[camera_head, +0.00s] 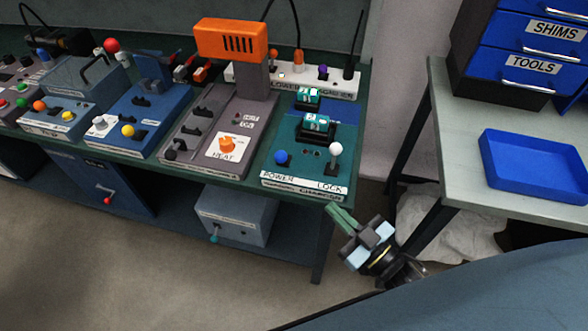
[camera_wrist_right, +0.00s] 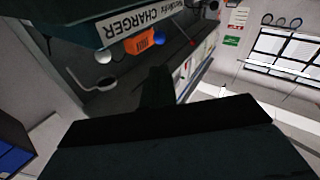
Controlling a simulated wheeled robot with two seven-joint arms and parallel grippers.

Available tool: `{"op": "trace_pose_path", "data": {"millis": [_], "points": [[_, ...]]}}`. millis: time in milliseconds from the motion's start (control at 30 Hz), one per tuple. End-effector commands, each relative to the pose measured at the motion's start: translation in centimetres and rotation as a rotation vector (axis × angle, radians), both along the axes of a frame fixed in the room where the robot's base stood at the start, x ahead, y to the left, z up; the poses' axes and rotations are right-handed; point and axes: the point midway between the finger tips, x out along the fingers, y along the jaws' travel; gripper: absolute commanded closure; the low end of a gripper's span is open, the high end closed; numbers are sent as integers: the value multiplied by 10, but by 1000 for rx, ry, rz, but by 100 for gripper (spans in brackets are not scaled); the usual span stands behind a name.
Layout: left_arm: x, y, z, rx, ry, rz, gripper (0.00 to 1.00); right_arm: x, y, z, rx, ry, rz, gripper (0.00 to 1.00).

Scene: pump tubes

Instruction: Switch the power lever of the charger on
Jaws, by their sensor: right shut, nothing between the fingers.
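The charger (camera_head: 308,172) is a teal box at the right end of the bench, labelled POWER and LOCK along its front. Its power lever has a blue knob (camera_head: 281,157) above the word POWER. A white-knobbed lever (camera_head: 335,149) stands above LOCK. Two teal battery-like blocks sit in the charger behind them. My right gripper (camera_head: 334,212) is shut and empty, in front of and below the charger's front right corner, apart from it. In the right wrist view its dark fingers (camera_wrist_right: 158,88) point past the charger's label (camera_wrist_right: 135,22). My left gripper is out of view.
The grey heat unit (camera_head: 222,135) with an orange top stands left of the charger; blue and grey units stand farther left. A power strip (camera_head: 297,82) lies behind. A side table with a blue tray (camera_head: 536,163) is at right. The floor before the bench is open.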

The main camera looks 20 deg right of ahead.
Motion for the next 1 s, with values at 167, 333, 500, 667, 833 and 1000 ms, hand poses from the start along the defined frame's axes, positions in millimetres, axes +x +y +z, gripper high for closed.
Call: {"op": "trace_pose_path", "data": {"millis": [167,333,500,667,833,1000], "points": [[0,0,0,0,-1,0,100,2,1,0,0,1,0,100],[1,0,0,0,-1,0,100,20,8,2,0,-1,0,100],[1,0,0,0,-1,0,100,53,20,7,1,-2,-1,100],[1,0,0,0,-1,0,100,85,33,10,2,-2,-1,100],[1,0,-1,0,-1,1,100,112,43,13,0,0,-1,100],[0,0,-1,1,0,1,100,126,49,13,0,3,-1,100]]}}
